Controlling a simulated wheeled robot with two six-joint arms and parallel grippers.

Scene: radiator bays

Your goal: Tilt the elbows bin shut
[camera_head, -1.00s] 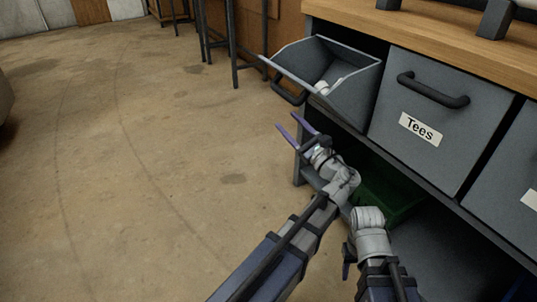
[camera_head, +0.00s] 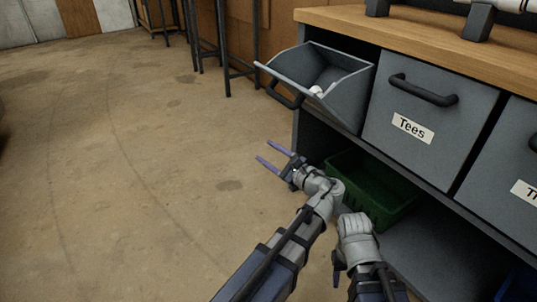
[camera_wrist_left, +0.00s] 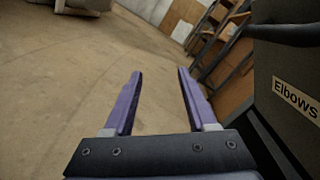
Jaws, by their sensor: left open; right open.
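The elbows bin (camera_head: 337,88) is tilted open at the left end of the bench, with small white pieces inside. Its dark handle (camera_head: 284,95) shows on its front. In the left wrist view the bin's front (camera_wrist_left: 286,125) with its "Elbows" label (camera_wrist_left: 296,98) is at the right edge. My left gripper (camera_head: 268,152) is open and empty, below and left of the bin, apart from it; its two purple fingers also show in the left wrist view (camera_wrist_left: 160,85). My right gripper (camera_head: 338,268) is low in the head view, mostly hidden by its own wrist.
The closed Tees bin (camera_head: 425,125) is right of the elbows bin, under the wooden bench top (camera_head: 430,45). A green crate (camera_head: 372,195) sits on the lower shelf. Dark metal legs (camera_head: 222,45) stand behind.

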